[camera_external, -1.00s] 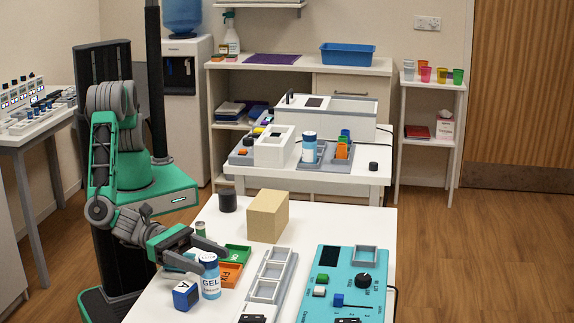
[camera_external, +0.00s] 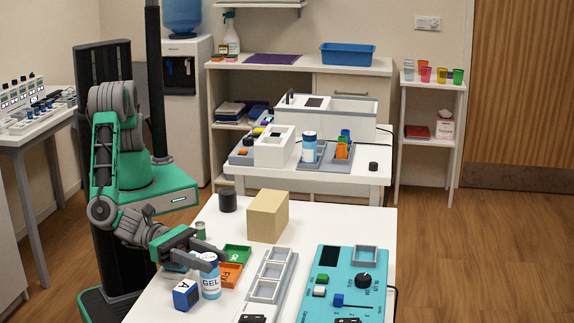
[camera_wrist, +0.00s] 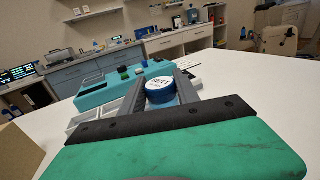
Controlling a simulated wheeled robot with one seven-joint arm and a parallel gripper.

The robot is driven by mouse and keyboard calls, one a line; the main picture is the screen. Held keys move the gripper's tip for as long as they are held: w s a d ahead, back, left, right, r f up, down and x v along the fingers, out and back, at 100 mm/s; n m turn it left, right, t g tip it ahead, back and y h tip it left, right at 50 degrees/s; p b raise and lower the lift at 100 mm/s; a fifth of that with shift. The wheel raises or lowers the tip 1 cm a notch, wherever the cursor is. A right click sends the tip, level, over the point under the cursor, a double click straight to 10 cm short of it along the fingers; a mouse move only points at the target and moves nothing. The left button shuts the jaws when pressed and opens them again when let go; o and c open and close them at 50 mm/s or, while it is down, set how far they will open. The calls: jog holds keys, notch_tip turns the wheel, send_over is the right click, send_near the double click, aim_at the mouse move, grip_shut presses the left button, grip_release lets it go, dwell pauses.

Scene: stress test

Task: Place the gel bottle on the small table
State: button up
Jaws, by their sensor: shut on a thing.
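The gel bottle (camera_external: 209,284) stands upright on the white front table (camera_external: 160,308). It is blue and white with a "GEL" label. My gripper (camera_external: 212,259) is shut on it near its top, and the fingers partly cover its cap in the external view. In the wrist view, the bottle's blue-rimmed white lid (camera_wrist: 159,89) shows between the two fingers of my gripper (camera_wrist: 160,97). I cannot tell which piece of furniture is the small table.
A blue box marked "A" (camera_external: 186,295) stands close left of the bottle. A tan block (camera_external: 267,216), a grey rack (camera_external: 270,283) and a teal panel (camera_external: 345,285) take up more of the tabletop.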

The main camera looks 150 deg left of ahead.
jog(key=shift+r, duration=0.1)
grip_shut()
jog(key=shift+r, duration=0.3)
notch_tip(320, 180, up, 2)
jog(key=shift+r, duration=0.25)
jog(key=s+r+p, duration=0.1)
jog(key=s+r, duration=1)
jog(key=s, duration=0.3)
jog(key=s+a+f+m+h+p, duration=0.1)
jog(key=s+a+f+p, duration=0.2)
jog(key=s+a+f, duration=0.2)
jog(key=shift+s+a+f+t+h, duration=0.15)
jog(key=shift+s+f+t+h, duration=0.2)
jog(key=shift+s, duration=0.25)
